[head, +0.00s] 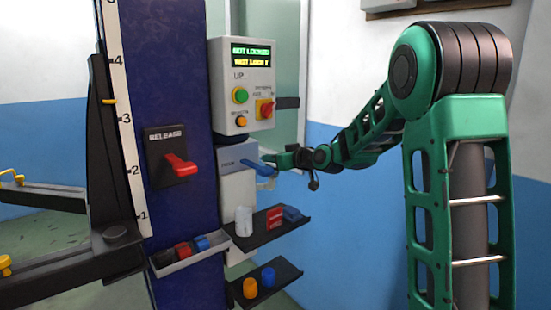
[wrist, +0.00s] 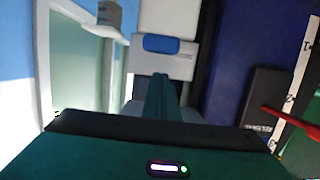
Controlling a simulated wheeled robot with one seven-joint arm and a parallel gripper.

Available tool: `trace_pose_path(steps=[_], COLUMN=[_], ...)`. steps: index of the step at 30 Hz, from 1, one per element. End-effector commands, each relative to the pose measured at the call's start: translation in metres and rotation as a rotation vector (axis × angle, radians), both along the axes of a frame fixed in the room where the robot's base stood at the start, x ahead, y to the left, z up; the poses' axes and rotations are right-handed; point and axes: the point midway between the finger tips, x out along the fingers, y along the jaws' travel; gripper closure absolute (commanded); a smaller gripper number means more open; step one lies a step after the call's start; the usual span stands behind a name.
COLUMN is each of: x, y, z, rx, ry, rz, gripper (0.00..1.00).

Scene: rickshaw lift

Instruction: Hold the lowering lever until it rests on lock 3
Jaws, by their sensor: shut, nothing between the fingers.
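The blue lowering lever (head: 254,166) sticks out of a white box on the right side of the dark blue column. My gripper (head: 270,158) is shut and empty, with its tip at the outer end of the lever; I cannot tell whether they touch. In the wrist view the lever (wrist: 161,43) lies beyond the tip of my green fingers (wrist: 160,85). The yellow pointer (head: 109,101) of the lift carriage stands a little above mark 3 on the white scale (head: 122,105). The display (head: 251,56) reads "NOT LOCKED"; its second line is too small to read surely.
A control box (head: 241,88) with green, red and orange controls sits above the lever. A red release lever (head: 180,165) is on the column's front. Shelves (head: 270,232) below hold a can and small coloured items. The blue wall right of the shelves is clear.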

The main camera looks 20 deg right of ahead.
Motion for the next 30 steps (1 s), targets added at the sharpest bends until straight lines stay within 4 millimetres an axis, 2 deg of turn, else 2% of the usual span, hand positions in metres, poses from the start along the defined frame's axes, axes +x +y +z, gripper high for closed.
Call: trace_pose_path(steps=[6,21,23,29,30], x=[0.000,-0.001,-0.002,-0.004,-0.003], y=[-0.002,-0.002,-0.003,-0.004,-0.003], z=[-0.023,-0.030,-0.038,-0.083,-0.083], rx=[0.000,0.000,0.001,0.002,0.000], ry=[0.000,0.000,0.001,0.006,0.001], rz=[-0.002,-0.003,-0.003,-0.005,-0.004], gripper=[1.00,1.00,1.00,1.00,1.00])
